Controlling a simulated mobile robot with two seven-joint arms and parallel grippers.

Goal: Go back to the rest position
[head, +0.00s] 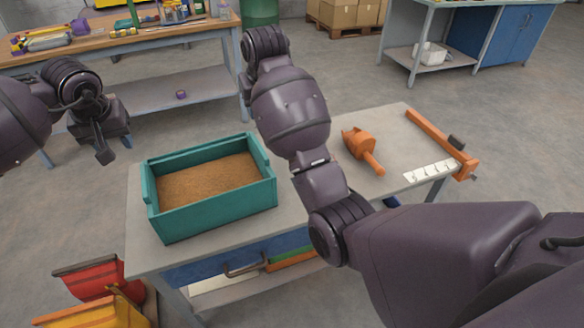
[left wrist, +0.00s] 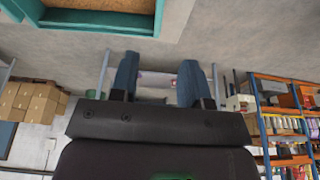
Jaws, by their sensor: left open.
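My left gripper (head: 104,150) hangs in the air at the left of the head view, left of the teal bin and apart from it. In the left wrist view its two fingers (left wrist: 157,82) stand apart with nothing between them. My right arm crosses the middle of the head view over the workbench (head: 310,185). Its gripper is not visible.
The teal bin (head: 222,206) of brown grains stands on the workbench. An orange scoop (head: 362,148) and an orange bar tool (head: 440,142) lie right of my right arm. Red (head: 92,278) and yellow (head: 92,312) bins stand lower left. A wooden-topped table (head: 110,48) stands behind.

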